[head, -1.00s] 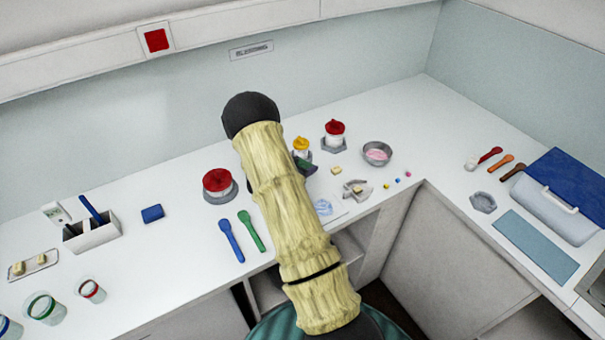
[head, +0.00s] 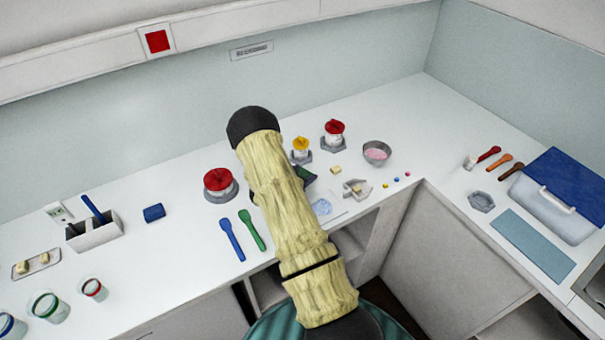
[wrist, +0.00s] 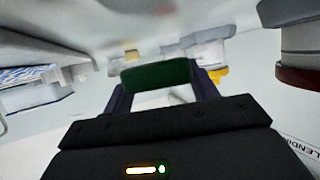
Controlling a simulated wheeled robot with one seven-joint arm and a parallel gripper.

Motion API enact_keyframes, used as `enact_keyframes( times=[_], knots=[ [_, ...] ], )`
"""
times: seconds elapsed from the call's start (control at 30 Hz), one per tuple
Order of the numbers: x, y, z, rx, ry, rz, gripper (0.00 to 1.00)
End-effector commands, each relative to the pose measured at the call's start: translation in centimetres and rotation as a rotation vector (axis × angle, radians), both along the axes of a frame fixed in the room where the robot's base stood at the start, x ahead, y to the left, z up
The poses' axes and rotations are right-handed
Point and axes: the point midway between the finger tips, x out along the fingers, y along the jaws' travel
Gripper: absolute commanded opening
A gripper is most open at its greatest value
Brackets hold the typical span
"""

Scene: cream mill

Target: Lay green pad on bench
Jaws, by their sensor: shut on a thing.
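The green pad (wrist: 157,74) is between the two fingertips of my gripper (wrist: 160,84) in the wrist view, and the gripper is shut on it. I cannot tell whether the pad touches the bench top.
A red-lidded jar (head: 219,183) stands left of my arm, by a blue spoon (head: 231,238) and a green spoon (head: 252,231). A yellow-topped jar (head: 301,146), another red-topped jar (head: 334,131) and a bowl (head: 376,153) stand behind the gripper. Bench between blue block (head: 154,213) and spoons is clear.

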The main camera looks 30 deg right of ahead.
Motion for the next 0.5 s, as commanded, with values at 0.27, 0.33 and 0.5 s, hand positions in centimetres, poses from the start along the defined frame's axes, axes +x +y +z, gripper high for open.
enact_keyframes(
  times=[0.27, 0.33, 0.5],
  knots=[
    [0.0, 0.0, -0.8, 0.001, 0.001, 0.000, 0.34],
    [-0.1, 0.0, -1.0, 0.000, 0.002, 0.000, 0.34],
    [-0.2, 0.0, -1.7, 0.003, 0.008, 0.000, 0.34]
  ],
)
